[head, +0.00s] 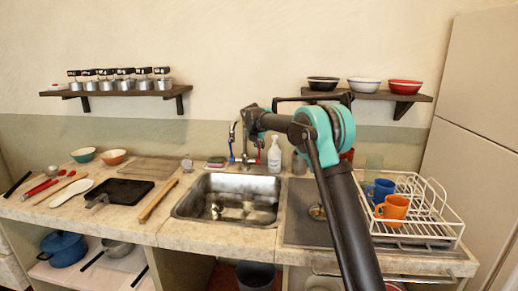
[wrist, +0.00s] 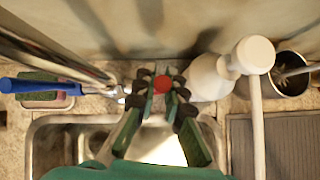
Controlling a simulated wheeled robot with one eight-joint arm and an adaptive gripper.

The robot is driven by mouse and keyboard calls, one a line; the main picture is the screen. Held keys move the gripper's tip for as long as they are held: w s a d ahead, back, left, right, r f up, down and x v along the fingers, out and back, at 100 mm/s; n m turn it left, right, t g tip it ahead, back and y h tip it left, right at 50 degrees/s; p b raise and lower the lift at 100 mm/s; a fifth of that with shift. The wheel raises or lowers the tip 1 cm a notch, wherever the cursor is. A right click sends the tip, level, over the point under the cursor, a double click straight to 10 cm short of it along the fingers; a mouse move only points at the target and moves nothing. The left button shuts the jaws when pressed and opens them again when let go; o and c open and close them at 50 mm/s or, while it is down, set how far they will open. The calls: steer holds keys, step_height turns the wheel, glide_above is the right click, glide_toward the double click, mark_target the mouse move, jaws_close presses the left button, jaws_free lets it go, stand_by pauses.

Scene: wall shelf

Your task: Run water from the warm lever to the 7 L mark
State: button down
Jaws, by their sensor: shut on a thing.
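The metal tap (head: 234,138) stands behind the steel sink (head: 183,207). Its curved spout (wrist: 50,48) also shows at the upper left of the wrist view. The blue lever (wrist: 40,86) is on the left. The red end of the warm lever (wrist: 162,84) lies between my fingertips. My gripper (wrist: 161,97) is shut on this lever, with a finger on each side of it. In the head view my gripper (head: 257,144) is at the right of the tap, largely hidden by my arm. No running water and no 7 L mark can be made out.
A white soap bottle (head: 274,156) stands close to the right of my gripper. A sponge dish (head: 215,162) is behind the sink. A dish rack (head: 440,213) with a blue mug (head: 380,190) and an orange mug (head: 393,207) is on the right. Wall shelves hang above.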

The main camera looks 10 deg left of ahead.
steer(key=shift+w, duration=0.15)
stand_by(0.3)
steer(key=c, duration=1.6)
jaws_free()
steer(key=v, duration=1.2)
steer(key=shift+w+r, duration=0.1)
